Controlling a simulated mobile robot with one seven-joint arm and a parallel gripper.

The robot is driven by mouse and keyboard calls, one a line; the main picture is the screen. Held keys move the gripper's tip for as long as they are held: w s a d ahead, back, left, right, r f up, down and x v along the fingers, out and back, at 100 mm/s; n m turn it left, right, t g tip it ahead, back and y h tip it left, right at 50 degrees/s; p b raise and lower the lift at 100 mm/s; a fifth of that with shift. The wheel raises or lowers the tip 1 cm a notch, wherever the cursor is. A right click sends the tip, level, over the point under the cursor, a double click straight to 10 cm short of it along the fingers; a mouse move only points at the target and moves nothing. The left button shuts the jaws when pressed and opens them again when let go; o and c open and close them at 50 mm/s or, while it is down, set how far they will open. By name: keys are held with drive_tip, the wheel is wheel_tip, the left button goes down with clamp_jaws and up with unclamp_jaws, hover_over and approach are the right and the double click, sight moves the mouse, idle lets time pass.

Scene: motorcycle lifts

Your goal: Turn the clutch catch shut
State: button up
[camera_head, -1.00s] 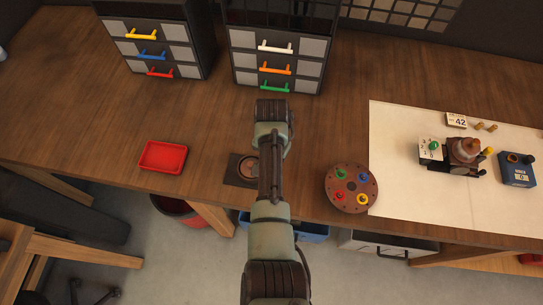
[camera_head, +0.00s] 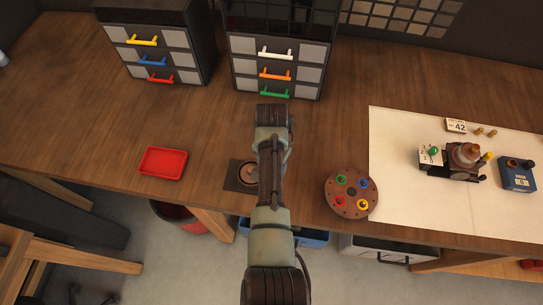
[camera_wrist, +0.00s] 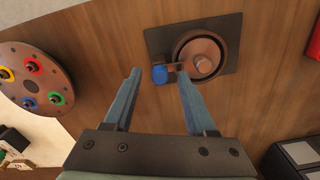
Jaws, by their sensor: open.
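A dark square plate (camera_wrist: 229,52) on the wooden bench carries a round copper-brown disc (camera_wrist: 185,50) with a raised hub. A short lever with a blue knob (camera_wrist: 159,74) sticks out at the disc's left side in the wrist view; it looks like the clutch catch. My gripper (camera_wrist: 157,80) is open, its two blue-grey fingers on either side of the blue knob in the picture. I cannot tell whether they reach its height or touch it. In the head view my arm partly covers the plate (camera_head: 233,185) and hides my gripper and the knob.
A round plate with coloured rings (camera_head: 352,208) lies right of the arm, a red tray (camera_head: 163,162) left. Drawer cabinets (camera_head: 275,50) stand behind. A pale mat (camera_head: 400,150) at right bears a small machine (camera_head: 464,155) and a blue box (camera_head: 517,176).

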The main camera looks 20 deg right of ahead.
wheel_tip(320, 180, up, 13)
drive_tip(key=b, duration=0.1)
drive_tip(key=shift+f+b, duration=0.15)
drive_tip(key=shift+b, duration=0.15)
idle(0.4)
drive_tip(key=w+r+n+t+h+b, duration=0.3)
drive_tip(key=w+r+t, duration=0.5)
drive_tip(key=w+r, duration=0.35)
wheel_tip(320, 180, up, 12)
drive_tip(key=w+a+n+t+b, duration=0.1)
drive_tip(key=w+a+t+b, duration=0.15)
drive_tip(key=t, duration=0.35)
drive_tip(key=s+a+r+n+t+b, duration=0.1)
drive_tip(key=s+a+r+n+t, duration=0.2)
drive_tip(key=r, duration=0.5)
drive_tip(key=s+a+r+t, duration=0.4)
drive_tip(key=r, duration=0.5)
drive_tip(key=s+a+r+n+t+y+b, duration=0.1)
drive_tip(key=s+a+r+n+t+y, duration=0.2)
drive_tip(key=s+r+t, duration=0.3)
drive_tip(key=s+a+r, duration=0.1)
drive_tip(key=s+r, duration=0.2)
drive_tip(key=s, duration=0.2)
drive_tip(key=shift+s+a+r, duration=0.35)
drive_tip(key=shift+s+a, duration=0.05)
